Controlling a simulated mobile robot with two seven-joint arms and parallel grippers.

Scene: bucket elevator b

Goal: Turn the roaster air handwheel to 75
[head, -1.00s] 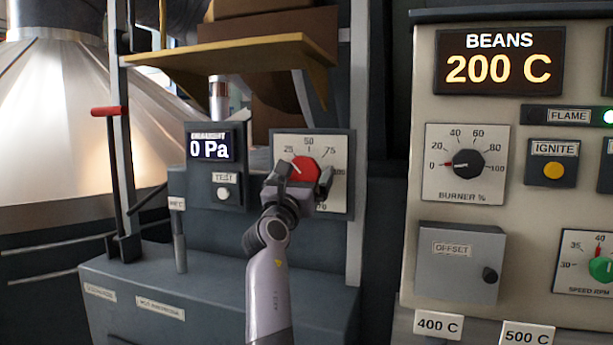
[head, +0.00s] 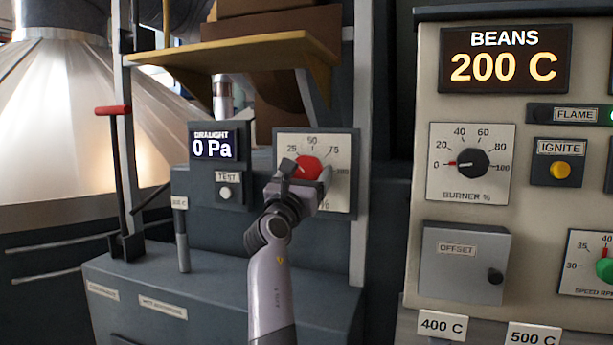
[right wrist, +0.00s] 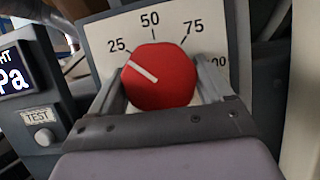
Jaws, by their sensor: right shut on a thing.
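The red roaster air handwheel (head: 308,168) sits on a pale dial plate (head: 345,145) marked 25, 50, 75 and upward. In the right wrist view the handwheel (right wrist: 168,88) has a white pointer line aimed to the upper left, near the 25 mark. My right gripper (head: 306,179) is shut on the handwheel. In the right wrist view its fingers (right wrist: 162,92) lie on the left and right sides of the wheel. The gripper hides the lower part of the dial in the head view. My left gripper is not in view.
A draught display (head: 213,147) reading 0 Pa and a TEST button (head: 225,193) are just left of the dial. A yellow shelf (head: 230,52) juts out above. A control panel (head: 480,210) with a burner knob (head: 472,163) stands to the right.

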